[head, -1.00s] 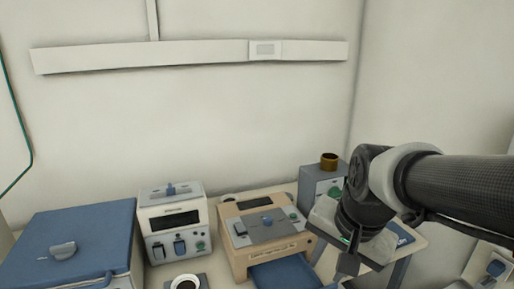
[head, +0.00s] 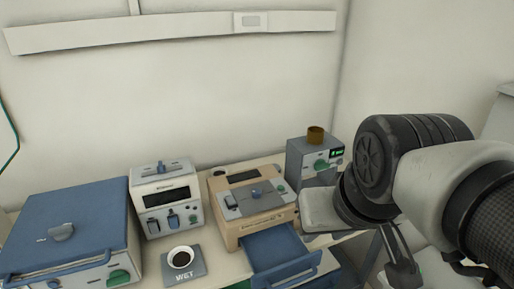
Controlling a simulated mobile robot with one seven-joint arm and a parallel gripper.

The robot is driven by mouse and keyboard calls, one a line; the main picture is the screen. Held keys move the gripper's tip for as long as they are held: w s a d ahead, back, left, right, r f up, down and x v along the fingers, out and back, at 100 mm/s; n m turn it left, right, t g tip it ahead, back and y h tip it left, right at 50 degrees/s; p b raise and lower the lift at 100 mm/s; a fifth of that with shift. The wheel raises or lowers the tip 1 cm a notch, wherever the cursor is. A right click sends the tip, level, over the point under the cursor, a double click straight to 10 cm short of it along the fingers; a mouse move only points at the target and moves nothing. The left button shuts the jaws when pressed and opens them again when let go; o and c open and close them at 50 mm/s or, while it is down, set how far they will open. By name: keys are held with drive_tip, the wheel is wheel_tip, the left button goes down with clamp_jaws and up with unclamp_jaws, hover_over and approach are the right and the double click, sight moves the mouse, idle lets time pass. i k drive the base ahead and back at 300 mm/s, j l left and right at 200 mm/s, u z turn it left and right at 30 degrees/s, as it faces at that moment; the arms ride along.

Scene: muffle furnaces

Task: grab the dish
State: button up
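A small round white dish (head: 181,250) with dark contents stands on a grey pad (head: 183,274) marked "WET", on the bench at lower left of centre. My gripper (head: 402,272) hangs at the lower right, well to the right of the dish and apart from it. Its fingers are small, dark and partly hidden by my wrist, so their opening is not clear. I see nothing held in it.
Behind the dish is a white boxy unit (head: 165,197). To its left is a large blue-topped furnace (head: 70,235). To its right, a tan unit (head: 226,227) has a blue drawer (head: 275,248) standing out in front. A grey unit (head: 303,160) carries a brown cup (head: 316,135).

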sight(180, 257)
drive_tip(key=i+j+u, duration=0.1)
drive_tip(key=u, duration=0.4)
drive_tip(key=i+j+u, duration=0.15)
drive_tip(key=j+u, duration=0.15)
drive_tip(key=u, duration=0.2)
